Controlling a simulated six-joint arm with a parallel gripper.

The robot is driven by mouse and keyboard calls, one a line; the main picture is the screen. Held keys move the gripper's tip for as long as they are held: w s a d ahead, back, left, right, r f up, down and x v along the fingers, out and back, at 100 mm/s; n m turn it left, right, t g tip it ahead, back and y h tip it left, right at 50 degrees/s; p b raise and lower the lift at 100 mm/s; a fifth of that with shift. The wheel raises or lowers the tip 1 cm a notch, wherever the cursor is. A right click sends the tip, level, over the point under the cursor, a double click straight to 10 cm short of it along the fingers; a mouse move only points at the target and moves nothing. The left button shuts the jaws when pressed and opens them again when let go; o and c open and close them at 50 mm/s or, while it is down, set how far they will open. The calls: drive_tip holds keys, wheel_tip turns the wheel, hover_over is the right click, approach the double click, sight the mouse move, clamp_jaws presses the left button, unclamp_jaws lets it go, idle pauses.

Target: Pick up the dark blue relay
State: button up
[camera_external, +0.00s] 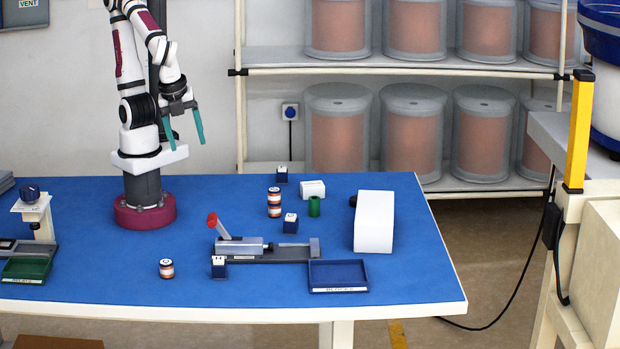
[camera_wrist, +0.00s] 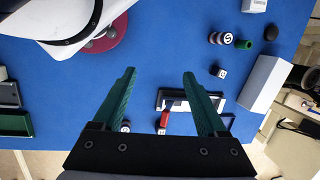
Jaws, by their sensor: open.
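Several dark blue relays with white tops stand apart on the blue table: one at the back edge (camera_external: 282,174), one right of centre (camera_external: 290,223), one at the front of the grey clamp fixture (camera_external: 218,267). The right-of-centre relay also shows in the wrist view (camera_wrist: 218,72); I cannot tell which one is meant. My gripper (camera_external: 188,144) is open and empty, high above the table near my base, away from every relay. In the wrist view its green fingers (camera_wrist: 159,74) are spread over bare table and partly hide the fixture.
The clamp fixture (camera_external: 240,245) has a raised red-tipped lever. A dark blue tray (camera_external: 338,276) lies to its right. A white block (camera_external: 374,222), a green cylinder (camera_external: 314,206) and striped cylinders (camera_external: 274,196) stand nearby. A green tray (camera_external: 26,269) lies at left. The left-middle table is clear.

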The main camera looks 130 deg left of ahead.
drive_tip(key=w+d+f+m+y, duration=0.1)
drive_tip(key=w+d+m+y, duration=0.1)
drive_tip(key=w+m, duration=0.3)
drive_tip(key=m+t+y, duration=0.1)
drive_tip(key=m+t, duration=0.6)
drive_tip(key=m, duration=0.7)
approach(215, 258)
drive_tip(key=x, duration=1)
drive_tip(key=shift+w+f, duration=0.1)
drive_tip(key=shift+f, duration=0.4)
clamp_jaws()
